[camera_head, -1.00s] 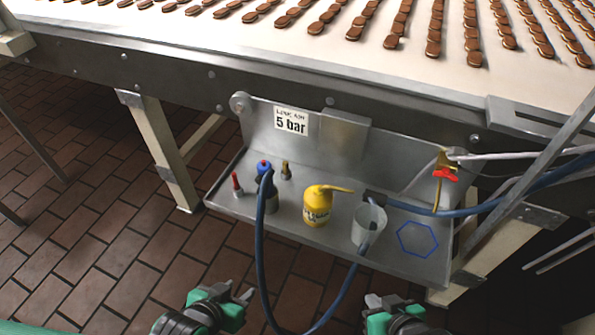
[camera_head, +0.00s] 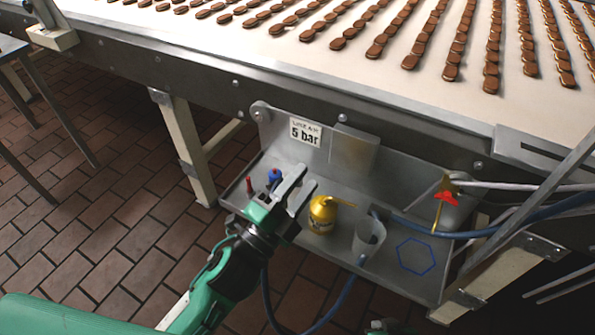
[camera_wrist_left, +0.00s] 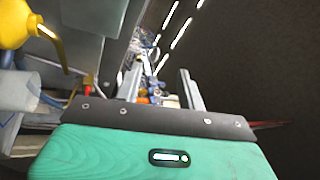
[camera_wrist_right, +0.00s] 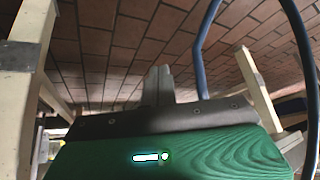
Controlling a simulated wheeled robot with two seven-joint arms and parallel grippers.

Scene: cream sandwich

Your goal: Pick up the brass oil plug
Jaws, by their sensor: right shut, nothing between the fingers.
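The brass oil plug is not visible now; my left gripper covers the spot on the metal tray (camera_head: 335,240) where a small brass piece stood. My left gripper (camera_head: 308,177) is over the tray, between the blue-capped bottle (camera_head: 274,176) and the yellow oil can (camera_head: 321,214). Its two fingers are apart, with a gap also seen in the left wrist view (camera_wrist_left: 161,80). Nothing shows clearly between them. My right gripper (camera_wrist_right: 160,72) is shut and empty in the right wrist view, low in front of the brick floor.
A red-tipped piece (camera_head: 249,185) stands at the tray's left end. A grey cup (camera_head: 368,238) with a blue hose and a blue hexagon outline (camera_head: 416,257) are to the right. A red valve handle (camera_head: 446,198) is beyond. The conveyor (camera_head: 300,50) carries biscuits above.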

